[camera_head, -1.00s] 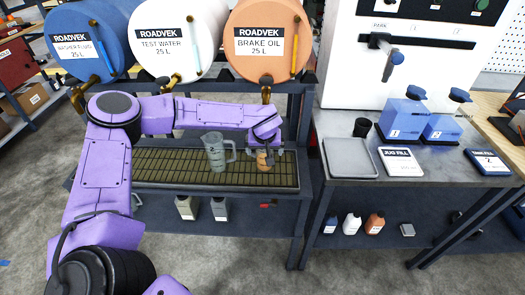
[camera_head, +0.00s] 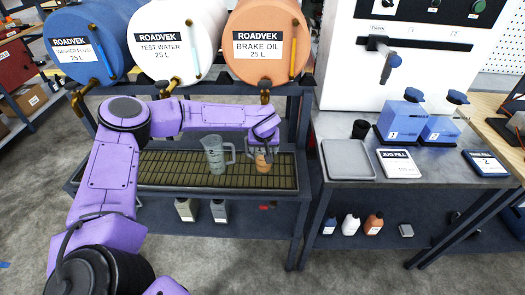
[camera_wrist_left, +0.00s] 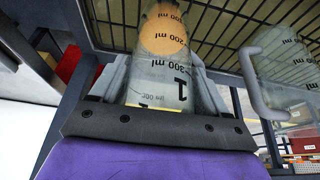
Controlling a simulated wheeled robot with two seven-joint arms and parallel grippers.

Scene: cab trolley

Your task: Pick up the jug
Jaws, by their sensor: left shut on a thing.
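My left gripper (camera_head: 263,141) is shut on a clear jug (camera_head: 263,162) with orange liquid in it, below the brake oil barrel's tap. In the left wrist view this jug (camera_wrist_left: 160,92) sits between the two fingers and shows ml marks and a number 1. I cannot tell whether its base touches the grate. A second clear jug (camera_head: 214,156) with a handle stands on the grate just to the left, and looks empty. It also shows at the right of the left wrist view (camera_wrist_left: 283,62). My right gripper is not in view.
The slatted drip grate (camera_head: 165,170) lies under three barrels: blue washer fluid (camera_head: 87,35), white test water (camera_head: 175,40) and orange brake oil (camera_head: 262,45). To the right, a metal bench holds a grey tray (camera_head: 348,160), a jug fill card (camera_head: 399,163) and blue containers (camera_head: 403,118).

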